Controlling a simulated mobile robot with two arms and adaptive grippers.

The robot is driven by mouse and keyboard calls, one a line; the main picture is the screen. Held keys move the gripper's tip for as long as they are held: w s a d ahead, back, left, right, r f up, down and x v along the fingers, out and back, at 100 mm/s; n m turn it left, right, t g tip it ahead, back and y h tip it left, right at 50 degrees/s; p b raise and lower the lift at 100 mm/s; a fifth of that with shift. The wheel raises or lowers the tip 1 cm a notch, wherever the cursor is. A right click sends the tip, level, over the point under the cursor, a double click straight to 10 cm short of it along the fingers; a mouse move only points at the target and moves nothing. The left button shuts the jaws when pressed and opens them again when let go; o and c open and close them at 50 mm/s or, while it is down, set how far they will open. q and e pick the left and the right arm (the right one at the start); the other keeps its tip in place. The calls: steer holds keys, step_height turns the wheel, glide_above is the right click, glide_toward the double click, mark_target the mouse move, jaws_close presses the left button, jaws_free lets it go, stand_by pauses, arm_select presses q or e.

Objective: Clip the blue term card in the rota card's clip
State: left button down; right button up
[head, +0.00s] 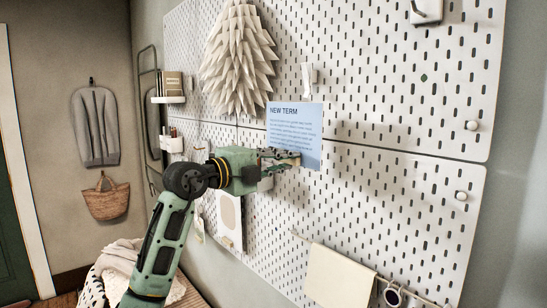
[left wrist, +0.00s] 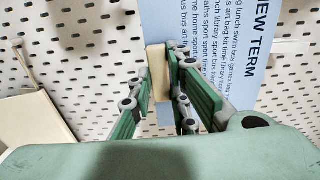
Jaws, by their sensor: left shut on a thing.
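The blue term card (head: 296,125), headed "NEW TERM", stands upright in front of the pegboard. Whether the blue card touches the board is unclear. My right gripper is out of view.
A white folded-paper ornament (head: 240,60) hangs left of the card. A pale framed card (head: 230,218) hangs below my gripper. A cream sheet (head: 340,277) hangs on a rail at lower right. The pegboard (head: 400,190) right of the card is mostly bare, with knobs near its right edge.

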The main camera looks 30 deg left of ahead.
arm_select(q)
steer(key=shift+p+x, duration=1.45)
steer(key=shift+x, duration=1.15)
steer(key=shift+p, duration=0.4)
